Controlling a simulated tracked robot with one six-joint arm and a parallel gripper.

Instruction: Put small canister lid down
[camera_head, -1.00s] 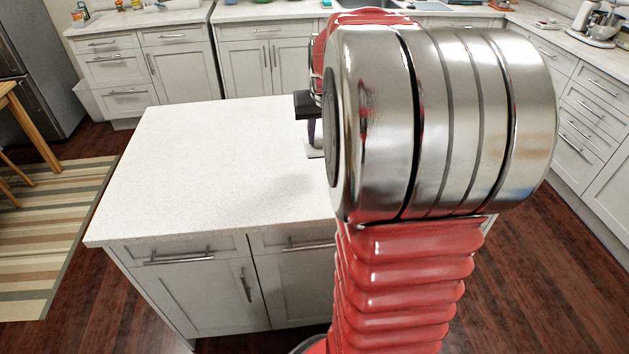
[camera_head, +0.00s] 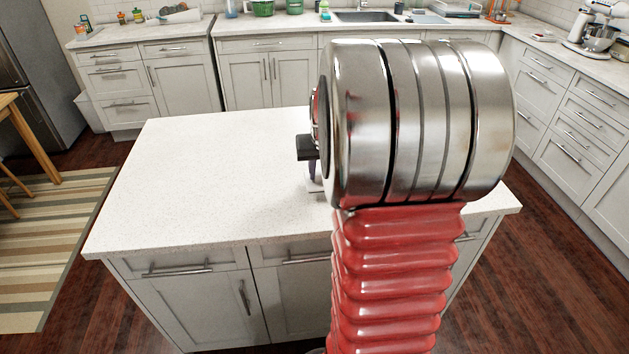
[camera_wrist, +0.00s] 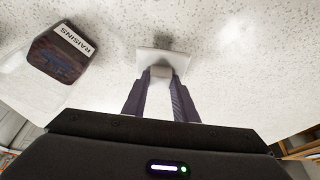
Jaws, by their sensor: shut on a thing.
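The small canister lid (camera_wrist: 155,60) is a pale square plate, seen in the wrist view just beyond my fingertips. My gripper (camera_wrist: 160,76) is shut on the lid's small raised grip. A soft shadow lies on the counter by the lid; I cannot tell whether they touch. In the head view the lid (camera_head: 313,184) is a pale sliver under my gripper (camera_head: 312,172), partly hidden by my arm. A clear canister (camera_wrist: 58,58) with dark contents and a RAISINS label is at the left of the wrist view. It is hidden in the head view.
The white speckled island counter (camera_head: 210,175) is bare to the left of my gripper. My arm hides much of its right side. Back counters hold a sink (camera_head: 366,17), a green pot (camera_head: 263,8) and a stand mixer (camera_head: 600,30).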

